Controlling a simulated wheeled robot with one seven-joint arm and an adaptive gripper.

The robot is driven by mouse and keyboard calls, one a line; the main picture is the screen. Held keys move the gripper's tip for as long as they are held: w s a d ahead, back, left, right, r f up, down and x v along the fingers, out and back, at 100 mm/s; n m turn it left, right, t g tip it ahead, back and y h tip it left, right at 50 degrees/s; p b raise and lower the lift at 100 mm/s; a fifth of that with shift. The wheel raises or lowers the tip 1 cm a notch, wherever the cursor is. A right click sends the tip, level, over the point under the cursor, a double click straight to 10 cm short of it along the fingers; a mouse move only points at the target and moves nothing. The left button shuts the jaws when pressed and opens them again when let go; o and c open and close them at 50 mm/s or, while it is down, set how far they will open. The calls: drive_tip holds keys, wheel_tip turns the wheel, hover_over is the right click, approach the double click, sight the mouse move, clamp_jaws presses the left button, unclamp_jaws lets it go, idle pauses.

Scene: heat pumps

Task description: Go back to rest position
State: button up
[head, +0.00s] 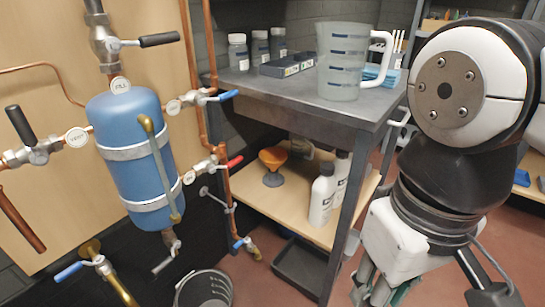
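My arm fills the right side of the head view, bent downward. My gripper (376,292) hangs at the bottom edge, in front of and to the right of the dark workbench (300,100). Its white body and the upper part of its fingers show. The fingertips are cut off by the frame, so I cannot tell whether it is open or shut or holds anything.
A blue tank (137,155) with copper pipes and valves is mounted at the left. A clear jug (341,62) stands on the workbench near its front corner. White bottles (322,195) stand on the lower shelf. A bucket (203,289) stands at the bottom.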

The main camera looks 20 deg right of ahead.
idle(0.8)
wheel_tip(320, 180, up, 36)
drive_tip(key=t+p, duration=0.4)
drive_tip(key=p, duration=3)
drive_tip(key=shift+d, duration=0.2)
drive_tip(key=shift+w, duration=0.15)
